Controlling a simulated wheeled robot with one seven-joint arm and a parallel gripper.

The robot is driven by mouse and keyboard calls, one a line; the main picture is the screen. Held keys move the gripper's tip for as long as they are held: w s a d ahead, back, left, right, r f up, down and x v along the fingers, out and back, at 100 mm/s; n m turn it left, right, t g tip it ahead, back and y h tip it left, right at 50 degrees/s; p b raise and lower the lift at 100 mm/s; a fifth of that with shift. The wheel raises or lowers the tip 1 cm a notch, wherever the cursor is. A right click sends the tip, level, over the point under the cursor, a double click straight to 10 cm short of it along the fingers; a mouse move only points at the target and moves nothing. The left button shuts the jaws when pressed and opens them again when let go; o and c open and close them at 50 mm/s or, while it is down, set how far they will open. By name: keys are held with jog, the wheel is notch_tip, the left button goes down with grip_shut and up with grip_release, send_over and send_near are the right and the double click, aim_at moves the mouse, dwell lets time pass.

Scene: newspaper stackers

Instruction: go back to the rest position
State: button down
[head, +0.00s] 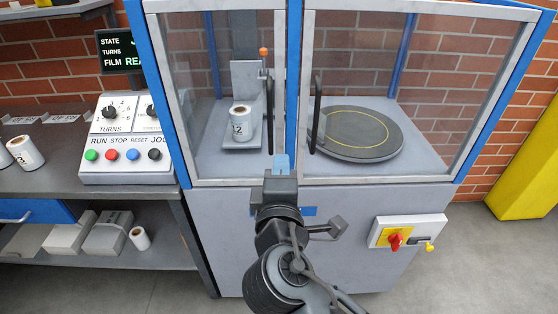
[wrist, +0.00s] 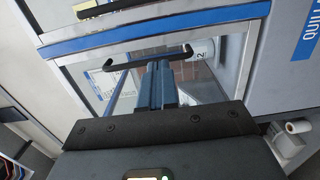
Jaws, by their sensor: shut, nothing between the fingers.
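My gripper (head: 281,166) is in front of the cabinet, at the middle post between its two glass doors, below the black handles. Its blue-grey fingers are together and hold nothing. They also show in the wrist view (wrist: 158,88), pointing at the glass and a black handle (wrist: 133,61). In the head view my arm reaches up from the bottom edge. Whether the fingers touch the cabinet, I cannot tell.
The left glass door (head: 225,90) and right glass door (head: 410,85) look closed. Behind them are a white roll (head: 240,125) and a round turntable (head: 360,135). A control panel (head: 130,140) stands left; a red switch (head: 395,242) projects right. Floor shows at lower right.

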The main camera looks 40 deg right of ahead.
jog(key=s+a+b, duration=0.1)
jog(key=s+a, duration=0.2)
jog(key=s, duration=0.3)
jog(key=shift+s, duration=0.35)
jog(key=s+f+y, duration=1)
jog(key=s+f, duration=0.2)
jog(key=f, duration=0.1)
jog(key=s+r+m, duration=0.2)
jog(key=s+m, duration=0.1)
jog(key=s, duration=0.2)
jog(key=s+a+r+m+y, duration=0.1)
jog(key=s+r+m, duration=0.1)
jog(key=s, duration=0.3)
jog(key=s+r+m, duration=0.2)
jog(key=s+m, duration=0.3)
jog(key=shift+a+r+t, duration=0.25)
jog(key=shift+a+t, duration=0.15)
